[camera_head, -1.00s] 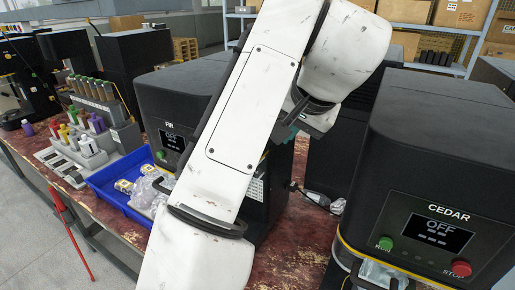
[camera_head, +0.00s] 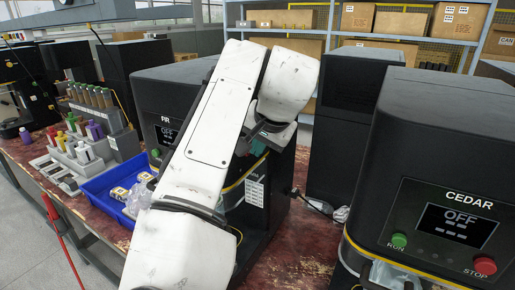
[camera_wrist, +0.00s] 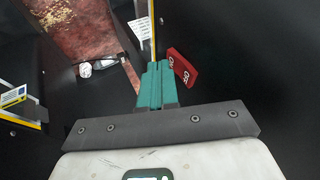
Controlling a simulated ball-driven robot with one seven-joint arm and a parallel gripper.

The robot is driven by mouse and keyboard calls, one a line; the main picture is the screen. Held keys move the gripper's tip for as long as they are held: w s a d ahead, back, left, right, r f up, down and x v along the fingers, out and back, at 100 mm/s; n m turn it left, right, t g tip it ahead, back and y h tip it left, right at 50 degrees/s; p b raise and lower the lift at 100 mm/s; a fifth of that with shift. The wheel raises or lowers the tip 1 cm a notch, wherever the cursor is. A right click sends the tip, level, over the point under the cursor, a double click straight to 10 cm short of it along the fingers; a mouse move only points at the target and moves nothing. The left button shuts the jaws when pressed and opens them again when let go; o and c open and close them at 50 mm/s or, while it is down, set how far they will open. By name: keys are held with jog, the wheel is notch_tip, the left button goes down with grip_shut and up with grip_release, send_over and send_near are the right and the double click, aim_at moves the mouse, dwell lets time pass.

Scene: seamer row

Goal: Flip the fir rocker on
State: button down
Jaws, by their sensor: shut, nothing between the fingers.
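The fir machine (camera_head: 165,92) is a black unit left of centre in the head view, partly hidden behind my arm. Its small screen (camera_head: 168,133) reads OFF. In the wrist view a red rocker (camera_wrist: 182,68) with white lettering sits on a dark panel, tilted in the picture. My gripper (camera_wrist: 154,75) has teal fingers, shut together and empty. The fingertips are just left of the rocker; I cannot tell whether they touch it. In the head view a bit of teal gripper (camera_head: 257,147) shows beside the fir machine's right side; the rocker is hidden there.
The cedar machine (camera_head: 455,150), its screen also reading OFF, stands close on the right. A blue tray (camera_head: 98,190) with parts and a grey rack of coloured bottles (camera_head: 120,140) are at the left.

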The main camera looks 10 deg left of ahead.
jog(key=shift+a, duration=0.2)
jog(key=shift+w+a+f, duration=0.1)
jog(key=shift+a, duration=0.1)
dwell(0.3)
jog(key=shift+p, duration=0.35)
